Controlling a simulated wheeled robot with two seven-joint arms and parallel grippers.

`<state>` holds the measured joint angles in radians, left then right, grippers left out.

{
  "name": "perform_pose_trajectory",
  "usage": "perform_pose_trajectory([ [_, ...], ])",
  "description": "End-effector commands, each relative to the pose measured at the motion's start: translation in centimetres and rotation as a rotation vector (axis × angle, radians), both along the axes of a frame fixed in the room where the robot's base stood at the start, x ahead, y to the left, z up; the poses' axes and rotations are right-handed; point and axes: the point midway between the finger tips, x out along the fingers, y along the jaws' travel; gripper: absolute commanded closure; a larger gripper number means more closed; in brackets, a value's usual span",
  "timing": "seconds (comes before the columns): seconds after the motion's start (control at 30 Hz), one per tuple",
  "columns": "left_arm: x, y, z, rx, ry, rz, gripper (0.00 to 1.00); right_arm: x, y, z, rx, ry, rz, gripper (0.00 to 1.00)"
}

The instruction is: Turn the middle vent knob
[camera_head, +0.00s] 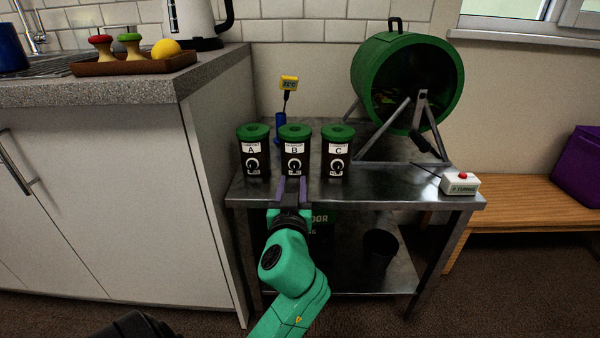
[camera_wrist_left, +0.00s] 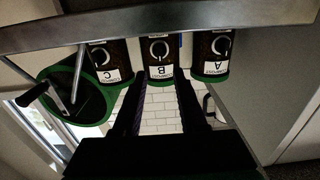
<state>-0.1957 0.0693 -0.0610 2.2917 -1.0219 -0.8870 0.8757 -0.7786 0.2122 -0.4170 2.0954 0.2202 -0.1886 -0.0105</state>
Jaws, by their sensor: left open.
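Three dark containers with green lids stand in a row on the metal table (camera_head: 400,190). They are labelled A (camera_head: 252,150), B (camera_head: 295,150) and C (camera_head: 337,150), each with a round vent knob on its front. The middle vent knob (camera_head: 294,167) is on B and also shows in the left wrist view (camera_wrist_left: 158,50). My left gripper (camera_head: 292,182) is open in front of B, its two fingers just below the knob in the head view. In the upside-down left wrist view the fingers (camera_wrist_left: 160,95) point toward B. I cannot tell whether they touch it. My right gripper is not seen.
A green drum (camera_head: 375,85) on a metal stand is at the back right of the table. A white box with a red button (camera_head: 460,183) sits at the right edge. A kitchen counter (camera_head: 120,88) rises at the left.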

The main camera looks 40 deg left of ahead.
Motion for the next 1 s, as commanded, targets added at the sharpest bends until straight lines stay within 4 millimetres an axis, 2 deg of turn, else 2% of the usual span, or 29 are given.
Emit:
perform_pose_trajectory([
  [0.1, 2.5, 1.9, 0.1, 0.004, -0.002, 0.001, 0.59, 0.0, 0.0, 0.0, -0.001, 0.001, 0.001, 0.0],
  [0.23, 4.4, 3.3, 0.0, 0.001, 0.0, 0.0, 0.59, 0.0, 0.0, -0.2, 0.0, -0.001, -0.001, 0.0],
  [0.37, 5.1, 3.9, -0.1, -0.001, 0.001, 0.0, 0.59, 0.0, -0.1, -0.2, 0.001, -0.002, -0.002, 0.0],
  [0.57, 5.2, 4.0, -0.1, -0.001, 0.0, -0.001, 0.59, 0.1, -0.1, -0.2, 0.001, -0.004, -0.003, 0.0],
  [0.6, 5.2, 3.9, -0.1, -0.001, 0.001, -0.001, 0.66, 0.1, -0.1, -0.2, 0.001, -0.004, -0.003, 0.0],
  [0.7, 5.2, 3.9, -0.1, -0.001, 0.001, -0.001, 1.0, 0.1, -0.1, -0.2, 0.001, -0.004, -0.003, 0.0],
  [1.0, 5.2, 3.9, -0.1, 0.006, 0.006, -0.001, 1.0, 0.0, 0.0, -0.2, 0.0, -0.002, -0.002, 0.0],
])
